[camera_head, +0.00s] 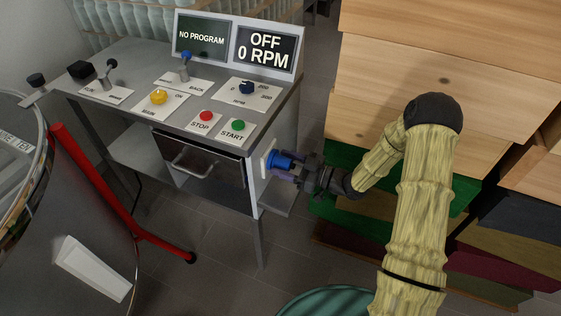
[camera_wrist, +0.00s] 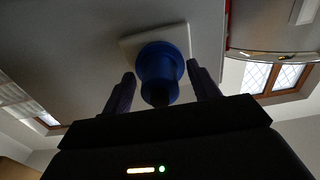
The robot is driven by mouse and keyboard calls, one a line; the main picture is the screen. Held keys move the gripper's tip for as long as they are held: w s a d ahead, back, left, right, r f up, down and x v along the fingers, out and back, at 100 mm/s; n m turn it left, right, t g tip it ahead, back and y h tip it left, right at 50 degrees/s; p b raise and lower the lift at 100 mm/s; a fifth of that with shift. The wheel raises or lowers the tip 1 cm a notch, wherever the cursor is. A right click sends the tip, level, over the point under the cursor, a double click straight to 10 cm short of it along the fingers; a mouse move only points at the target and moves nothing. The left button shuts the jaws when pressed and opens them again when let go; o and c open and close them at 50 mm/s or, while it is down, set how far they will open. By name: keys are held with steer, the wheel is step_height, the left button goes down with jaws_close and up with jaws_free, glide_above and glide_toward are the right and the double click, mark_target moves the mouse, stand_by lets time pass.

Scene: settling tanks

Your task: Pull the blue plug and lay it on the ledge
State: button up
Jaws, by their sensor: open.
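The blue plug (camera_head: 286,160) sits in a pale socket plate (camera_head: 267,159) on the right side of the control desk. In the wrist view the blue plug (camera_wrist: 160,72) stands out from the square plate (camera_wrist: 134,41). My gripper (camera_head: 296,169) is at the plug, coming from the right. In the wrist view my gripper (camera_wrist: 161,84) is open, with one finger on each side of the plug and a gap on both sides. The ledge (camera_head: 276,197) is a grey shelf low on the desk's right side, below the plug.
The desk (camera_head: 205,135) has a drawer, levers, knobs and STOP and START buttons. Its display (camera_head: 265,46) reads OFF, 0 RPM. Stacked wooden boxes (camera_head: 440,75) stand close on the right. A metal tank (camera_head: 80,230) and a red bar (camera_head: 95,185) are at left.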

mark_target(291, 165)
jaws_close()
steer(key=shift+d, duration=0.15)
steer(key=shift+p+v, duration=0.3)
steer(key=shift+v, duration=2.4)
steer(key=shift+d, duration=0.15)
